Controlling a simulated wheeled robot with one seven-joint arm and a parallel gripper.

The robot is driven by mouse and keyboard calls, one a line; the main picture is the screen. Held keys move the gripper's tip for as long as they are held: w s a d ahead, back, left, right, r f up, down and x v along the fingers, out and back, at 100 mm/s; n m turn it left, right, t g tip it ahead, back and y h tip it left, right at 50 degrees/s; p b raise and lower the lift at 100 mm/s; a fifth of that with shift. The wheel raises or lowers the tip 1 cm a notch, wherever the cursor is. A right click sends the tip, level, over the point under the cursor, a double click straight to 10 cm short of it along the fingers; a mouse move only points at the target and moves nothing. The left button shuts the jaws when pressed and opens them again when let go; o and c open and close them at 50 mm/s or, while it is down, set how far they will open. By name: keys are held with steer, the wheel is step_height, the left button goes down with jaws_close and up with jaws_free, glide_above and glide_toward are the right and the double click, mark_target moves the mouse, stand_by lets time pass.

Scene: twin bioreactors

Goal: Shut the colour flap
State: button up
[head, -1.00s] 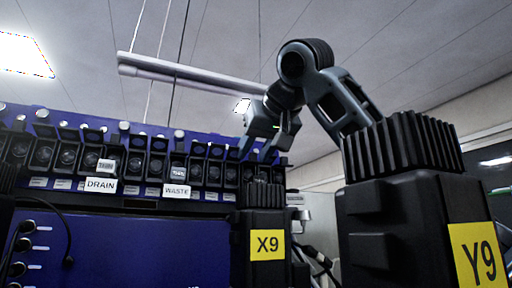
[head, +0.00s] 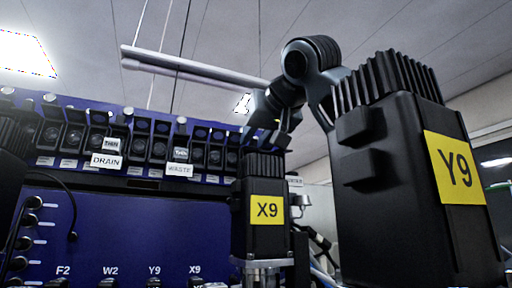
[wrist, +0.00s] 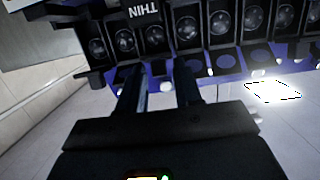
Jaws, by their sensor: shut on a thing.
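A row of black pump heads with flaps (head: 157,148) runs along the top of a blue panel; several flaps stand raised. I cannot read which one is the colour flap. My gripper (head: 268,138) is at the right end of this row in the head view, its fingertips partly hidden behind the black X9 block. In the wrist view, my gripper (wrist: 158,77) has its two fingers either side of a narrow dark gap at the row, near an upside-down THIN label (wrist: 145,11). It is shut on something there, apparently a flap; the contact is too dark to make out.
The black X9 block (head: 267,232) stands in front of the row's right end. The larger Y9 block (head: 400,190) stands close on the right. DRAIN (head: 107,161) and WASTE (head: 179,170) labels hang below the row. A cable (head: 66,190) loops at the left.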

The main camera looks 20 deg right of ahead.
steer(key=shift+f+t+b, duration=0.1)
steer(key=shift+t+b, duration=0.25)
steer(key=shift+t, duration=0.05)
steer(key=o, duration=0.7)
steer(key=shift+o, duration=0.2)
steer(key=shift+s, duration=0.1)
steer(key=s+r+b, duration=0.1)
steer(key=s+b, duration=0.1)
steer(key=s, duration=0.5)
steer(key=shift+s, duration=0.35)
